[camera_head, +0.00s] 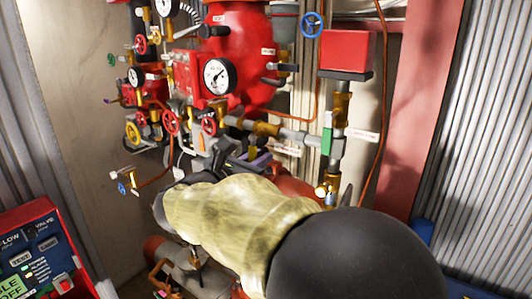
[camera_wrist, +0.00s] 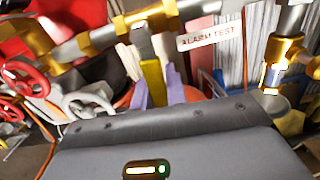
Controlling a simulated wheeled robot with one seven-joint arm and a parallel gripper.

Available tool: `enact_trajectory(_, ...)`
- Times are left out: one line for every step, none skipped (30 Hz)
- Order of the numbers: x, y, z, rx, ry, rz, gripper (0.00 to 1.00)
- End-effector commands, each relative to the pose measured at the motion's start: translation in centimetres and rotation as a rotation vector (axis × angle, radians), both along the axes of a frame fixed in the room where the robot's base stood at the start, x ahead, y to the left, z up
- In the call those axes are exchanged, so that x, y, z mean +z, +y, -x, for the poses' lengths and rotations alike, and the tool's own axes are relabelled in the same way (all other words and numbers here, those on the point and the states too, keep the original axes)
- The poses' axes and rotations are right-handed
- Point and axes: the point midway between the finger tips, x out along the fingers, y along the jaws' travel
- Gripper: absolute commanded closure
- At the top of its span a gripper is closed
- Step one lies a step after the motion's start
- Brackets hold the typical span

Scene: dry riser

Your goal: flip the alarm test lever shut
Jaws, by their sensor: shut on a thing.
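The alarm test lever (camera_wrist: 153,80) shows in the wrist view as a grey bar with a yellow grip. It hangs down from a brass-fitted pipe, left of a white tag (camera_wrist: 210,38) reading "ALARM TEST". My gripper (camera_wrist: 156,88) has purple fingers, one on each side of the yellow grip, shut on it. In the head view my gripper (camera_head: 256,161) is at the pipework just below the horizontal pipe, left of the white tag (camera_head: 287,150). My arm hides much of the area below, and I cannot make out the lever there.
Red and grey handwheels (camera_wrist: 88,106) stand close on the left in the wrist view. A brass valve with a vertical pipe (camera_wrist: 285,50) is on the right. In the head view, a red box (camera_head: 347,52), gauges (camera_head: 218,77) and a control panel (camera_head: 40,255) surround my arm.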

Motion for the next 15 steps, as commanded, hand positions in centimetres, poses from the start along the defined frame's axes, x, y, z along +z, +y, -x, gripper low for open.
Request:
enact_trajectory(0.42, -0.18, 0.08, 0.0, 0.016, 0.025, 1.0)
enact_trajectory(0.39, -0.26, 0.1, 0.0, 0.023, 0.036, 1.0)
enact_trajectory(0.35, -0.32, 0.15, 0.0, 0.031, 0.048, 1.0)
enact_trajectory(0.32, -0.33, 0.18, 0.001, 0.035, 0.055, 1.0)
enact_trajectory(0.28, -0.35, 0.21, 0.001, 0.039, 0.061, 1.0)
enact_trajectory(0.23, -0.36, 0.23, 0.001, 0.041, 0.065, 1.0)
enact_trajectory(0.2, -0.36, 0.22, 0.002, 0.042, 0.067, 1.0)
enact_trajectory(0.18, -0.36, 0.22, 0.002, 0.042, 0.067, 1.0)
enact_trajectory(0.17, -0.36, 0.22, 0.002, 0.042, 0.067, 1.0)
enact_trajectory(0.17, -0.36, 0.22, 0.002, 0.042, 0.067, 1.0)
enact_trajectory(0.18, -0.36, 0.22, 0.001, 0.04, 0.067, 1.0)
enact_trajectory(0.18, -0.37, 0.21, 0.001, 0.04, 0.067, 1.0)
enact_trajectory(0.19, -0.38, 0.21, 0.001, 0.04, 0.067, 1.0)
enact_trajectory(0.19, -0.38, 0.21, 0.001, 0.04, 0.067, 0.84)
enact_trajectory(0.2, -0.38, 0.2, 0.001, 0.04, 0.067, 0.76)
